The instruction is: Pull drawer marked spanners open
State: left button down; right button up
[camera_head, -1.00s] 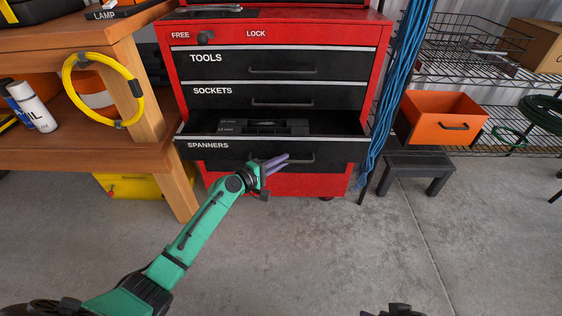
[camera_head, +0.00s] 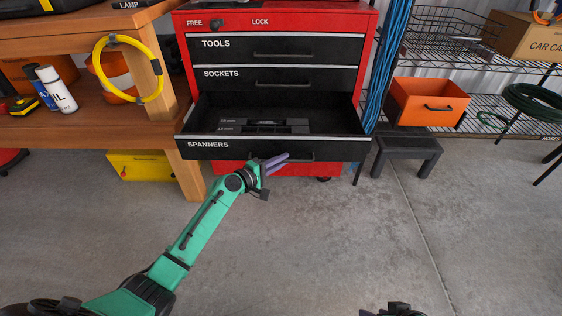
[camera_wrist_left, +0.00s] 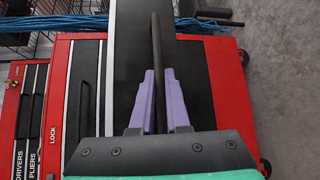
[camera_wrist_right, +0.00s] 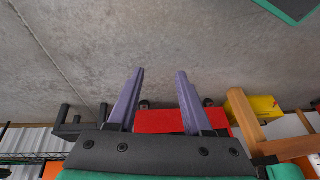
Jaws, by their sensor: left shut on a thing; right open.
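The drawer marked SPANNERS (camera_head: 220,149) is the lowest black drawer of the red cabinet (camera_head: 368,45) in the head view. It stands well out, with a dark tray (camera_head: 262,126) inside. My left gripper (camera_head: 277,162) is at the middle of its front, on the dark bar handle (camera_head: 300,156). In the left wrist view the purple fingers (camera_wrist_left: 159,100) sit either side of the handle bar (camera_wrist_left: 156,50), shut on it. My right gripper (camera_wrist_right: 155,95) is open and empty, its fingers apart over the floor in its wrist view. In the head view only its dark top shows at the bottom edge.
The TOOLS (camera_head: 260,48) and SOCKETS (camera_head: 300,78) drawers above are shut. A wooden bench (camera_head: 185,155) stands left, with a yellow box (camera_head: 142,165) under it. A black stool (camera_head: 408,148) and wire shelves (camera_head: 500,75) stand right. Concrete floor in front is clear.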

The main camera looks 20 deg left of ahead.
pick_arm(q)
jog(key=c, duration=0.9)
grip_release()
pick_arm(e)
jog(key=shift+w, duration=0.1)
pick_arm(q)
jog(key=p+v, duration=0.1)
jog(key=v, duration=1.3)
jog(key=shift+s+a, duration=0.2)
jog(key=shift+a, duration=0.05)
pick_arm(e)
jog(key=shift+g+h, duration=0.6)
jog(key=shift+g, duration=0.2)
jog(key=s+d+r, duration=0.2)
jog(key=shift+s+d+r, duration=0.2)
jog(key=shift+d, duration=0.2)
